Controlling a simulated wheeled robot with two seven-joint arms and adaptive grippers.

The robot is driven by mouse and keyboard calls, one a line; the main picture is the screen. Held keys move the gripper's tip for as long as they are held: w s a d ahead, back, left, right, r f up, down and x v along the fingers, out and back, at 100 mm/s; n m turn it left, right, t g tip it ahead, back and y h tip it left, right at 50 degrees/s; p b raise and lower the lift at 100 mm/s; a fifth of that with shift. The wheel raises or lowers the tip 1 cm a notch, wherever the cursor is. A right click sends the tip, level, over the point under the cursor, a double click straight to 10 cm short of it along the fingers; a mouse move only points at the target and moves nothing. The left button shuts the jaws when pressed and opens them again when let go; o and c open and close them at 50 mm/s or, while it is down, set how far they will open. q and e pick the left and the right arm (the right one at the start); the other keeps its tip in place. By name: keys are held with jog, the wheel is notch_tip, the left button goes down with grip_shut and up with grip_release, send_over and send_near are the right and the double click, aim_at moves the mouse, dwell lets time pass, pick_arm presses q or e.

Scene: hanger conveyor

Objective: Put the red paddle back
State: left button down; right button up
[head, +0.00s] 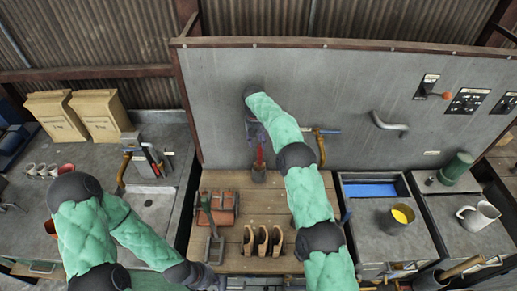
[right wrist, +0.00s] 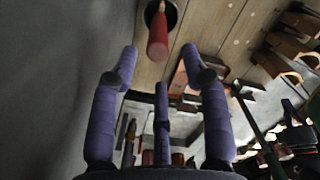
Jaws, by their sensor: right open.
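My right gripper (head: 256,136) is just above the paddle in the head view. In the right wrist view its purple fingers (right wrist: 160,66) are spread and empty, with the red handle beyond their tips. My left gripper (head: 214,281) is low at the front edge of the bench; its fingers are too unclear to read.
A red-brown roller block (head: 225,207) and a green-handled tool (head: 208,215) are left on the wooden top (head: 280,200). Several brown wooden hooks (head: 262,240) stand in front. A bent pipe (head: 388,124) and a lever (head: 445,96) stick out from the panel (head: 350,75).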

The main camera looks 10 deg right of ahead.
notch_tip(320, 180, up, 6)
jog(key=shift+a, duration=0.2)
jog(key=shift+s, duration=0.1)
dwell(0.5)
